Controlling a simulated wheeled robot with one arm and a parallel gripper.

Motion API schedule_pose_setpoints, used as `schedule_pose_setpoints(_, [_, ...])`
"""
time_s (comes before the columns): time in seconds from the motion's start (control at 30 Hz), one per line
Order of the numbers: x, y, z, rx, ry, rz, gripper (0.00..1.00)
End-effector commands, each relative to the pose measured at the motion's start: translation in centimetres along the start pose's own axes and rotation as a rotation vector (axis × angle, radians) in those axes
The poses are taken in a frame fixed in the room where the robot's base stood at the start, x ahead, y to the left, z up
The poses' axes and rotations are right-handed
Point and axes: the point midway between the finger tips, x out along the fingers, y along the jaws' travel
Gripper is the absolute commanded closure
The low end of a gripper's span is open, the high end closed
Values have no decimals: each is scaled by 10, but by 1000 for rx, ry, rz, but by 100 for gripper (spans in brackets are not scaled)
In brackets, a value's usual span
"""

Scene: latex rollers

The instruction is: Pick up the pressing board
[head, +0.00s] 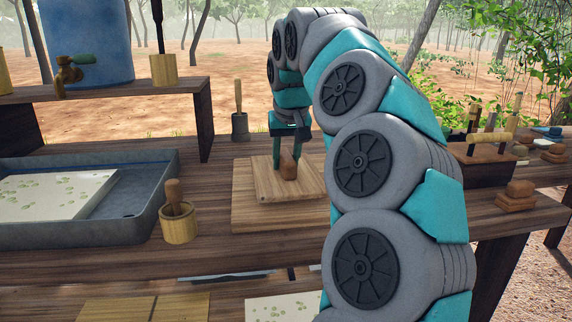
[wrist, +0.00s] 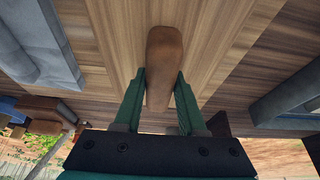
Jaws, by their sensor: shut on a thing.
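The pressing board (head: 265,184) is a light wooden slab with a short brown handle (head: 288,169) on top. It is above a wider wooden board (head: 245,214) in the middle of the table; I cannot tell whether there is a gap between them. My gripper (head: 287,161) comes down from above with its green fingers on either side of the handle. In the wrist view the handle (wrist: 164,50) sits between the two fingers, and my gripper (wrist: 162,82) is shut on it.
A grey tray (head: 150,212) with a pale sheet lies at left. A wooden cup (head: 178,226) with a pestle-like tool stands between tray and board. Tools in a rack (head: 485,138) and brown blocks (head: 516,195) are at right.

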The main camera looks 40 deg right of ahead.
Motion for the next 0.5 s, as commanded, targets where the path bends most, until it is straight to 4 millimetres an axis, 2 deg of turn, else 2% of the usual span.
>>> schedule_pose_setpoints(0.37, [-23,0,-10,2,6,-1,100])
schedule_pose_setpoints(0.5, [-27,2,4,-1,2,-1,100])
